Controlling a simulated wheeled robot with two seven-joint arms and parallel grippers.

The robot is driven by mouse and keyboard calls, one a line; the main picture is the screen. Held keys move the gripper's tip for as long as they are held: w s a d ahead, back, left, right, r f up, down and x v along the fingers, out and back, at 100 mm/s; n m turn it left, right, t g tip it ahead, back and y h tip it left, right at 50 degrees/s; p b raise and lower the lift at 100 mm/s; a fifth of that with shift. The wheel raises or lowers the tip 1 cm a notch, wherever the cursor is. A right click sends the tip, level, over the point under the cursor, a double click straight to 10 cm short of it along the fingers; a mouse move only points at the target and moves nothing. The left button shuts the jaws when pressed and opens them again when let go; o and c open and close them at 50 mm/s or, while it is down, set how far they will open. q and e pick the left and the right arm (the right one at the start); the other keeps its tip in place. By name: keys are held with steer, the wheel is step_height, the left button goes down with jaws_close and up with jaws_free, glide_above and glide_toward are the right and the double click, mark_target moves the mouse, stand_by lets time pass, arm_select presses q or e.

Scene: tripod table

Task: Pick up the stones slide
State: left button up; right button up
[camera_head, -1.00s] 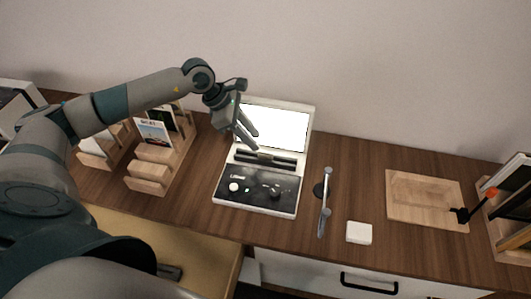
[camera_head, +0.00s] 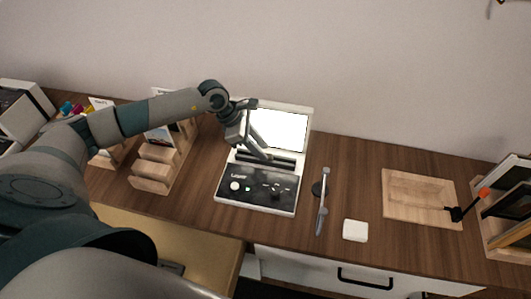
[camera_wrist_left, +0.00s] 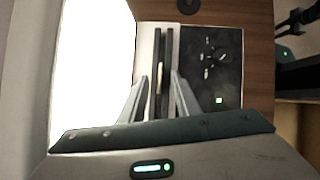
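A white device (camera_head: 256,207) with a lit screen (camera_head: 281,130) stands on the table, with a dark slot between screen and control panel. My left gripper (camera_head: 263,155) is over this slot. In the left wrist view its two fingers (camera_wrist_left: 160,92) are apart, one on each side of the slot (camera_wrist_left: 169,50). A thin pale edge (camera_wrist_left: 159,78) shows between them, apparently a slide seen edge-on; its picture is hidden, so I cannot tell whether it is the stones slide. A dark part with a green light (camera_wrist_left: 290,52), seemingly my right gripper, shows at the right of the wrist view.
Wooden racks with picture cards (camera_head: 160,160) stand left of the device, partly behind my arm. A metal stand (camera_head: 323,205), a white block (camera_head: 355,230) and a wooden tray (camera_head: 393,208) are to the right. A wooden holder (camera_head: 494,242) is at the right edge.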

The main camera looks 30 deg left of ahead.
arm_select(q)
steer(key=shift+w+d+f, duration=0.1)
steer(key=shift+d+f, duration=0.15)
steer(key=shift+f, duration=0.35)
jaws_close()
